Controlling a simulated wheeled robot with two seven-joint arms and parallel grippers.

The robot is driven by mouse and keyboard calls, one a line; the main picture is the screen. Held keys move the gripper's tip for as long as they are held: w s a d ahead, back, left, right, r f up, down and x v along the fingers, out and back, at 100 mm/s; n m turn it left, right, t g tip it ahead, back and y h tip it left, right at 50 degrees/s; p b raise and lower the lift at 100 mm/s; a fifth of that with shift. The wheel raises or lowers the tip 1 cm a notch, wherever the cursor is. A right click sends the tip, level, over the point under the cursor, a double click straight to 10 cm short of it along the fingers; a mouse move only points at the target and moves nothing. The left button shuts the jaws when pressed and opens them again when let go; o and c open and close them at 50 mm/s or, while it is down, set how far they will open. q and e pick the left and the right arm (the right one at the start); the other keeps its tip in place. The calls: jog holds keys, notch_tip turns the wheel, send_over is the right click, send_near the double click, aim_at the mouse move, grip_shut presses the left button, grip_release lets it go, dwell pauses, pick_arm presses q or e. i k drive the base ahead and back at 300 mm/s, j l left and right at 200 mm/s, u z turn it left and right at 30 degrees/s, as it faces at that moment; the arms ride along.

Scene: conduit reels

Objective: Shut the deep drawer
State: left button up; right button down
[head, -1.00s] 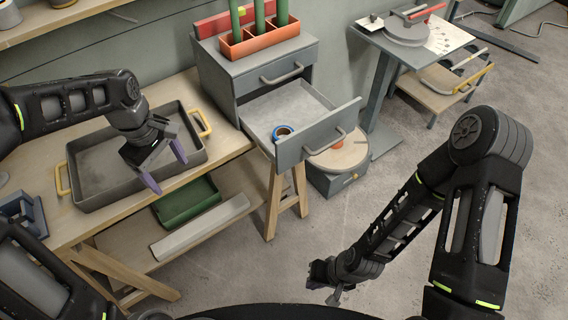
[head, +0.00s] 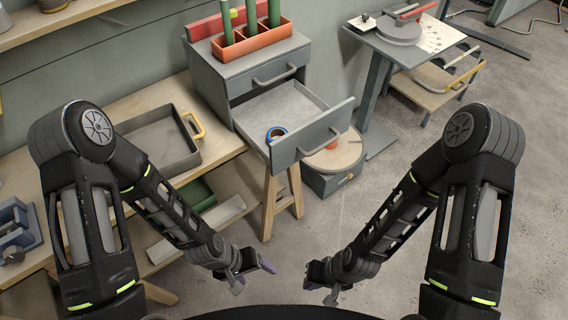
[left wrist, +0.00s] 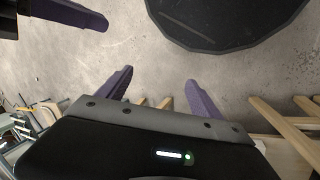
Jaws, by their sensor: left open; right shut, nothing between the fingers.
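The deep drawer (head: 313,139) is the lower drawer of a grey cabinet (head: 216,83) on the workbench. It is pulled well out, with a bar handle on its front. A blue ring (head: 277,133), which looks like a roll of tape, lies inside it. My left gripper (head: 254,274) is below and in front of the drawer, apart from it. Its purple fingers are spread and empty in the left wrist view (left wrist: 158,90). My right gripper (head: 318,287) is low in front of my base, shut and empty, apart from the drawer.
The upper drawer (head: 265,78) is shut. An orange holder (head: 252,40) with green tubes stands on the cabinet. A grey tray (head: 160,143) with yellow handles is on the bench. A round-topped stool-like unit (head: 333,152) stands just right of the drawer.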

aim_at(311, 125)
jog(key=k+j, duration=0.1)
jog(key=j, duration=0.55)
jog(key=k+j, duration=0.1)
jog(key=j, duration=0.55)
jog(key=k+j+u, duration=0.1)
jog(key=j, duration=0.55)
